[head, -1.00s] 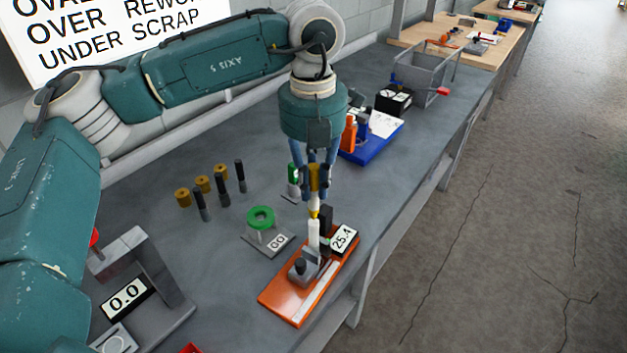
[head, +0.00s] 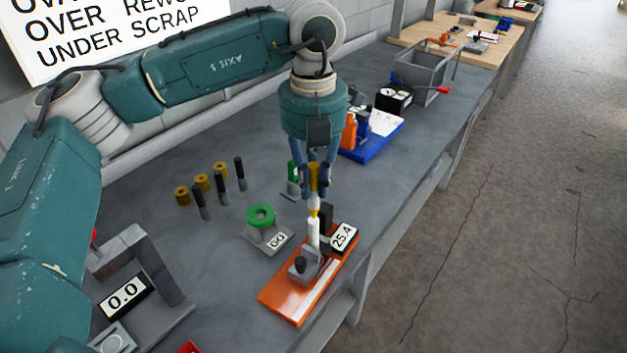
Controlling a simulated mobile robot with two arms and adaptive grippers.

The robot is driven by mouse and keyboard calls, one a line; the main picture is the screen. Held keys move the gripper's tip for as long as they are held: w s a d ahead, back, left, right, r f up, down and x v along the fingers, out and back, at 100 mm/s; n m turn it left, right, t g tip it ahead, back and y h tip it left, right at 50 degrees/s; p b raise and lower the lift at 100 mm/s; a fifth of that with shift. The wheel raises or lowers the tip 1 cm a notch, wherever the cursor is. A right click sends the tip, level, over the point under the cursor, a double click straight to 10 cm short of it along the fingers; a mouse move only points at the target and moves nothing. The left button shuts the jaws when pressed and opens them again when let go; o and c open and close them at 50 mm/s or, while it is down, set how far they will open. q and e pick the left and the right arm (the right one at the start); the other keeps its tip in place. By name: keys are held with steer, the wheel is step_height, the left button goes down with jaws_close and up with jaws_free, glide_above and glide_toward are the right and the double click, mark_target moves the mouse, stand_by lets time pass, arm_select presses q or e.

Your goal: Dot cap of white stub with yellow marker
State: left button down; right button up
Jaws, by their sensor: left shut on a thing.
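My left gripper (head: 316,188) points straight down and is shut on the yellow marker (head: 314,204). The marker's tip is down, at the top of the white stub (head: 313,233). I cannot tell whether the tip touches the cap. The white stub stands upright in a grey holder on the orange base (head: 290,302), beside a black block and a display reading 25.4 (head: 344,238). My right gripper is not in view.
A green ring gauge (head: 261,215) on a plate stands left of the orange base. Several black pins (head: 221,180) and brass bushes (head: 182,195) stand behind it. A blue tray (head: 372,147) and a wire basket (head: 428,78) are farther back. A grey gauge reading 0.0 (head: 126,297) is front left.

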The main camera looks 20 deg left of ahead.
mark_target(312, 166)
arm_select(q)
steer(key=shift+f+b, duration=0.35)
steer(key=shift+f, duration=0.05)
steer(key=shift+r, duration=0.1)
stand_by(0.6)
steer(key=shift+r+p, duration=2)
steer(key=shift+r, duration=1.5)
steer(key=shift+f, duration=0.1)
steer(key=shift+s+a+f+m, duration=0.1)
steer(key=shift+s+f+m, duration=0.15)
steer(key=shift+f+m, duration=0.4)
steer(key=s+a+f+m+b, duration=0.1)
steer(key=s+f+m, duration=0.5)
steer(key=m, duration=1.1)
steer(key=s+a+f+m+b, duration=0.1)
steer(key=s+a+f+m, duration=0.2)
steer(key=s+f+m, duration=0.4)
steer(key=m, duration=0.9)
steer(key=shift+s+f+m+b, duration=0.2)
steer(key=shift+f+m+b, duration=0.15)
